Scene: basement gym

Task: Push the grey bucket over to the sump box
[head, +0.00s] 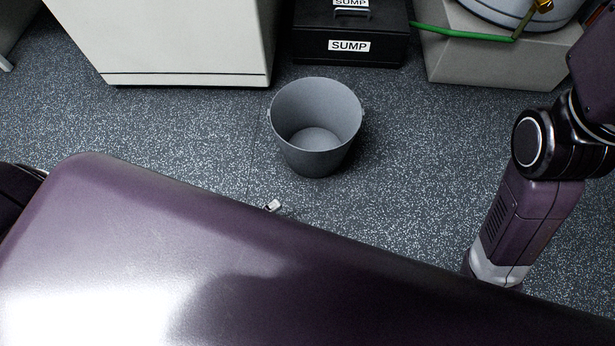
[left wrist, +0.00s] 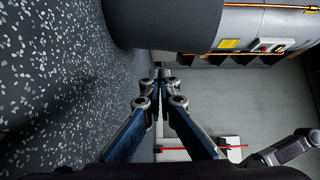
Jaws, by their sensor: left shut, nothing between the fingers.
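The grey bucket (head: 313,150) stands upright and empty on the floor in the head view. The black sump box (head: 310,50), with a white SUMP label, stands beyond it by the back; bare floor separates them. The tip of my left gripper (head: 272,206) shows just past my purple body, on the near left side of the bucket and apart from it. In the left wrist view its fingers (left wrist: 159,88) are shut and empty. A dark grey rounded shape (left wrist: 165,22) at the top there looks like the bucket's side. My right gripper is hidden behind my body.
A pale cabinet (head: 170,40) stands left of the sump box. A grey plinth (head: 480,60) with a tank stands to its right. A green hose (head: 465,34) runs between box and tank. Speckled floor (head: 410,140) is clear around the bucket.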

